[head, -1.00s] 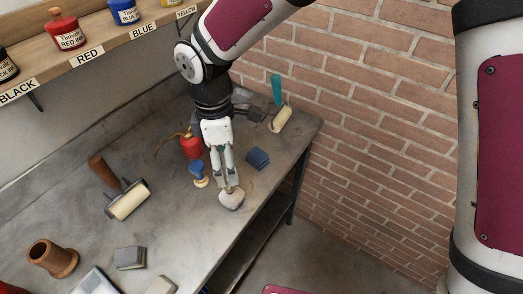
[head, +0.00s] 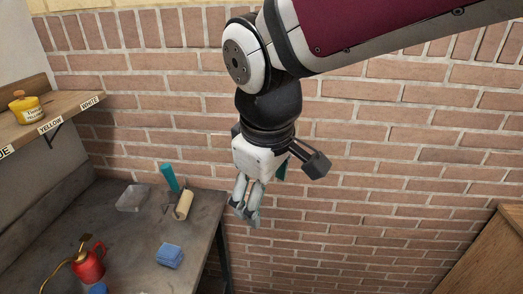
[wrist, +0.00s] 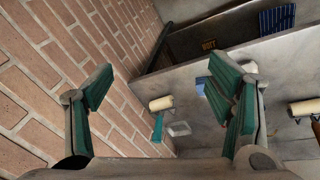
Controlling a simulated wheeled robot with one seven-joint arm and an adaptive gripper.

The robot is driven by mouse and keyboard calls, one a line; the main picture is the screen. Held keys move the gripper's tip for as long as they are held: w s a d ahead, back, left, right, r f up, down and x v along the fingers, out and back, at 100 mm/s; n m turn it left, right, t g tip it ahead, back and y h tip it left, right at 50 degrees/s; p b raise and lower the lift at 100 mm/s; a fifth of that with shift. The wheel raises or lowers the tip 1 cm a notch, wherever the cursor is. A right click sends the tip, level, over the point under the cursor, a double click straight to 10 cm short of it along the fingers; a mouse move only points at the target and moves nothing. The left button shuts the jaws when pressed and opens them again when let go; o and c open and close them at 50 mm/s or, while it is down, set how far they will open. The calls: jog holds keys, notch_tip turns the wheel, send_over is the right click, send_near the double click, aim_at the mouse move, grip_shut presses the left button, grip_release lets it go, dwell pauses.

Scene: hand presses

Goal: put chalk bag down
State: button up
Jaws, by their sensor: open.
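My gripper (head: 246,215) hangs in front of the brick wall, to the right of the bench's end in the head view. In the wrist view its two teal-padded fingers (wrist: 163,86) stand wide apart with nothing between them. The chalk bag cannot be made out in either current view. The grey bench top (head: 135,245) shows at the lower left of the head view.
On the bench are a teal-handled roller (head: 184,205), a clear tray (head: 132,198), a blue block (head: 169,256) and a red oil can (head: 88,263). A shelf (head: 60,120) with a yellow ink jar (head: 30,108) is at left. A wooden cabinet (head: 495,260) stands lower right.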

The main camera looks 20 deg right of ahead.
jog(key=s+d+r+m+t, duration=0.2)
jog(key=s+d+m, duration=0.6)
jog(key=s, duration=0.1)
jog(key=shift+d+y, duration=0.25)
jog(key=shift+y, duration=0.15)
jog(key=shift+w, duration=0.15)
dwell(0.6)
